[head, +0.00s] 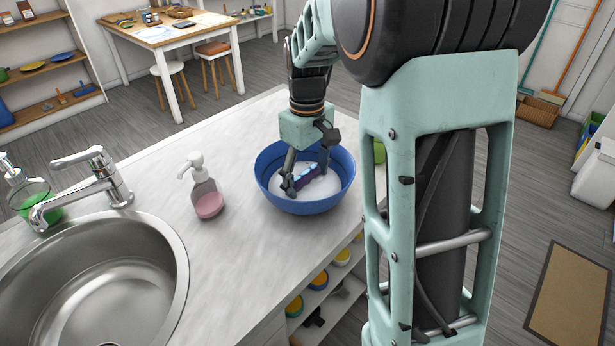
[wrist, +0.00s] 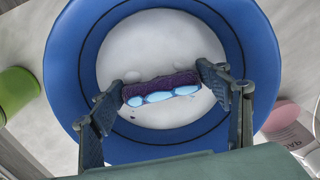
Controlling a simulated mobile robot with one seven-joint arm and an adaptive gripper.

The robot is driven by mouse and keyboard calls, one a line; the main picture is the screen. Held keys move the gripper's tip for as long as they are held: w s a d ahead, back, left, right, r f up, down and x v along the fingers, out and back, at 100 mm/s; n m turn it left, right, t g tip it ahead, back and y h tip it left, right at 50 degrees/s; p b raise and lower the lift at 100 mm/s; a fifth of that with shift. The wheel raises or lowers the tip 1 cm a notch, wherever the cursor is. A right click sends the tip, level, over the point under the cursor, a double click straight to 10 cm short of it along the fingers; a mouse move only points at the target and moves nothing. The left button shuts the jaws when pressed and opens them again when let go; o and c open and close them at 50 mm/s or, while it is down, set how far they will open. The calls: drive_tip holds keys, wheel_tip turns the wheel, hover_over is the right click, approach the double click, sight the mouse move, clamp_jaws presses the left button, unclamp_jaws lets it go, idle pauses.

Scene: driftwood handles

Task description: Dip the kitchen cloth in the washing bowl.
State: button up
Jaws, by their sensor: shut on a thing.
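The washing bowl (head: 270,181) is blue and round and stands on the counter, with white, foamy-looking contents inside. It also fills the wrist view, where its blue rim (wrist: 64,65) surrounds the white. My gripper (head: 306,180) points down into the bowl. Its fingers are shut on the kitchen cloth (head: 318,184), a purple bundle with light blue patches. In the wrist view the cloth (wrist: 160,91) lies between the two fingertips (wrist: 163,92), over or in the white contents. I cannot tell how deep it sits.
A pink soap bottle (head: 208,196) stands left of the bowl, near the sink (head: 150,262) and tap (head: 93,178). A green thing (head: 379,151) is right of the bowl, partly hidden by my arm. Shelves with jars (head: 320,281) lie below the counter.

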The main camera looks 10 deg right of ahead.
drive_tip(key=shift+s+r+p, duration=0.15)
drive_tip(key=shift+r+p, duration=0.25)
drive_tip(key=shift+p, duration=0.25)
drive_tip(key=shift+c, duration=1.3)
drive_tip(key=r+p, duration=1)
drive_tip(key=r, duration=0.3)
drive_tip(key=shift+w+r, duration=0.1)
drive_tip(key=shift+w, duration=0.1)
